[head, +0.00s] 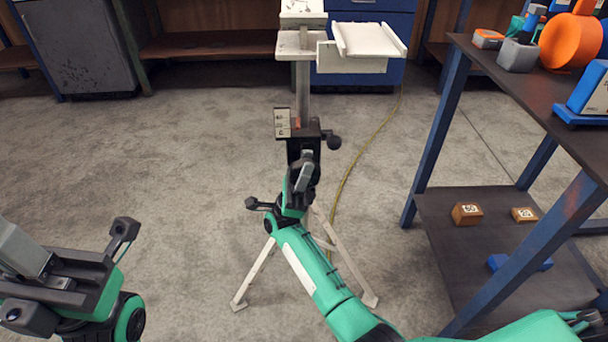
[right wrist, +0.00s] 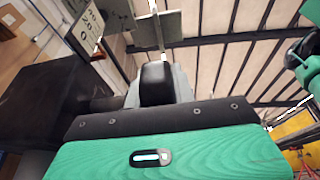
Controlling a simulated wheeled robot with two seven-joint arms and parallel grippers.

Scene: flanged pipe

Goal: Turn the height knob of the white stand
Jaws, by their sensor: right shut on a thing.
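The white stand (head: 304,88) stands on the floor ahead, with a column, splayed legs and a tray-like head. A dark collar (head: 322,134) sits on its column, with a round black end sticking out to the right. My right gripper (head: 305,160) is in front of the collar, shut on the height knob, which its fingers mostly hide. In the right wrist view a dark fingertip (right wrist: 157,84) is against the stand, and the number plate (right wrist: 86,30) shows at upper left. My left gripper (head: 30,282) is at the lower left, away from the stand; its fingertips are partly cut off.
A dark table with blue legs (head: 437,150) stands at the right, with a lower shelf (head: 450,260) holding small brown boxes (head: 466,213). A yellow cable (head: 346,178) runs along the floor behind the stand. The floor at the left is clear.

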